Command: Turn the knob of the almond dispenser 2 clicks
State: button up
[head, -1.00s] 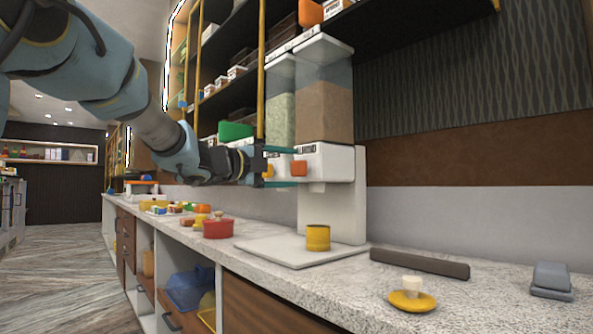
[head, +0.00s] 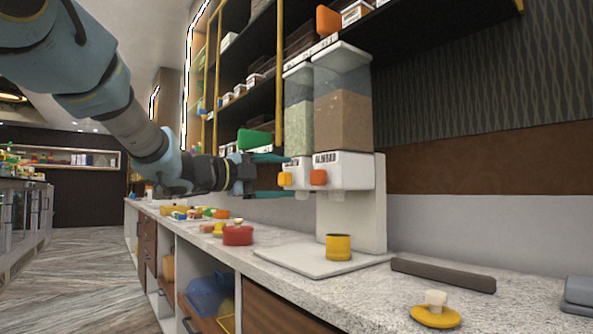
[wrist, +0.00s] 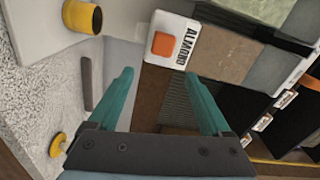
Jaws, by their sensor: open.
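The almond dispenser (head: 341,120) stands on the counter, a clear hopper of brown contents above a white housing labelled ALMOND. Its orange knob (head: 318,177) is on the housing's front; it also shows in the wrist view (wrist: 163,44). A second dispenser (head: 298,125) with pale green contents and a yellow-orange knob (head: 285,179) stands just behind it.
A yellow cup (head: 338,247) stands on a white board (head: 300,258) below the dispensers. A red pot (head: 237,235) is to the left. A dark bar (head: 443,275) and a yellow lid (head: 435,316) lie to the right. Shelves hang above.

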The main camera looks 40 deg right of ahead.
aim_at(314, 173)
jog(key=d+n+p, duration=0.3)
jog(key=n+p, duration=0.2)
jog(key=d+n+p, duration=0.4)
jog(key=n+p, duration=0.1)
jog(key=w+d+r+n+p, duration=0.1)
jog(key=d+n+p, duration=0.2)
jog(key=n+p, duration=0.2)
jog(key=shift+d+r+n, duration=0.1)
jog(key=shift+d+n, duration=0.3)
jog(key=shift+n, duration=0.2)
grip_shut()
